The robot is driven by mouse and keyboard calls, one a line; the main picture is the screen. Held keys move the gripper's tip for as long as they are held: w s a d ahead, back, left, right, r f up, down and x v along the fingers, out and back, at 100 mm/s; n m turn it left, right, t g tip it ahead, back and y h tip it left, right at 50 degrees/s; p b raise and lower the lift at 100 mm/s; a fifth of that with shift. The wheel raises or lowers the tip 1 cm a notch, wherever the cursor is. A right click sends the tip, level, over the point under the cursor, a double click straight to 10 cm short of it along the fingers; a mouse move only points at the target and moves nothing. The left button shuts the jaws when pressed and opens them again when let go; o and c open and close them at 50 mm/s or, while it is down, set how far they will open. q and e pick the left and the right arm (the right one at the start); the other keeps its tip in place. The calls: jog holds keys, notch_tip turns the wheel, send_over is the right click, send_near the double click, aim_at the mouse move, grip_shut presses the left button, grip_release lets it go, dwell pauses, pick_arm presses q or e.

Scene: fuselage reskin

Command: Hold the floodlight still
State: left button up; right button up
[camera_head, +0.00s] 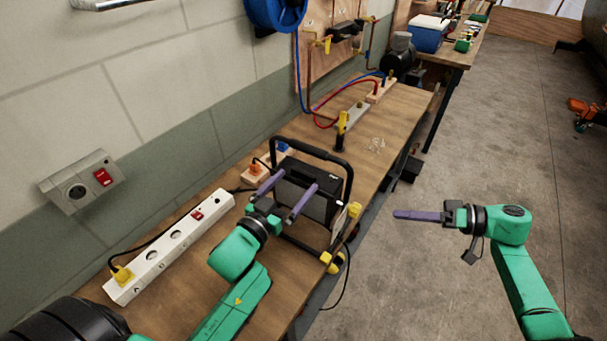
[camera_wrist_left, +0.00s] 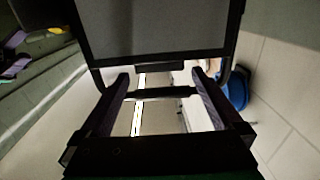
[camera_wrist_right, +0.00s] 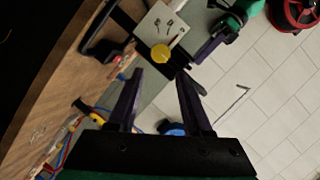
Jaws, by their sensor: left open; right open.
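The floodlight (camera_head: 312,190) is a dark box in a black tubular frame with a top handle and yellow feet. It stands upright on the wooden bench. My left gripper (camera_head: 300,180) is open, its purple fingers pointing at the floodlight's near side. In the left wrist view, the floodlight's grey panel (camera_wrist_left: 150,28) fills the top, and a dark bar (camera_wrist_left: 160,92) crosses between the open fingers; I cannot tell whether they touch it. My right gripper (camera_head: 397,214) is open and empty over the floor right of the bench, apart from the floodlight; its spread fingers show in the right wrist view (camera_wrist_right: 158,82).
A white power strip (camera_head: 170,248) with a yellow plug lies along the wall side of the bench (camera_head: 400,115). A black-and-yellow tool (camera_head: 342,125) stands behind the floodlight. Red and blue hoses lie farther back. A cable hangs off the bench edge. The floor (camera_head: 480,130) at right is mostly clear.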

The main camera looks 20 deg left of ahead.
aim_at(302, 175)
pick_arm(q)
jog(key=x, duration=0.4)
jog(key=shift+w+d, duration=0.1)
jog(key=shift+w, duration=0.05)
